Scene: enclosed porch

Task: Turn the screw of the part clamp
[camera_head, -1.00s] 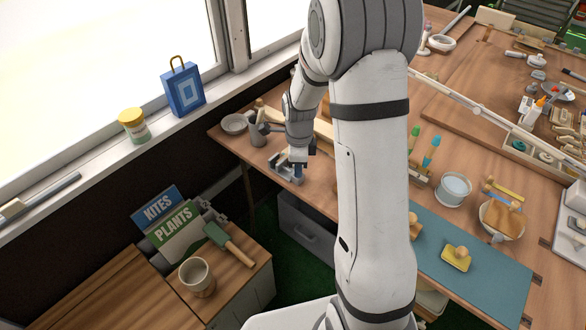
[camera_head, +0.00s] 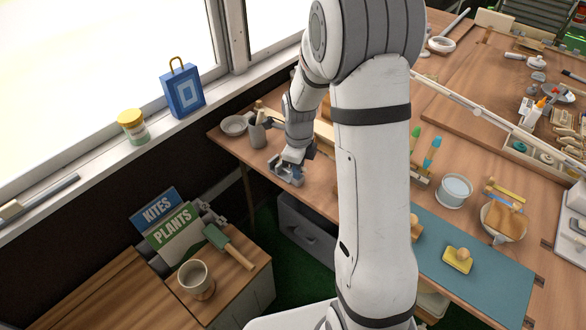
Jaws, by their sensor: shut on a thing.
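The part clamp (camera_head: 281,175) is a small grey metal fixture on the wooden workbench, near its front left edge. My gripper (camera_head: 293,160) points down at the clamp's upper right side, its fingers closed on the clamp's screw. The screw itself is mostly hidden by the fingers and too small to make out. My wrist is tilted over the clamp, and my forearm comes down from the upper right.
A grey mug with tools (camera_head: 257,135) and a bowl (camera_head: 234,125) stand just behind the clamp at left. A wooden piece (camera_head: 325,133) lies behind my wrist. My upper arm hides the bench's middle. A blue-green mat (camera_head: 490,285) lies at right.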

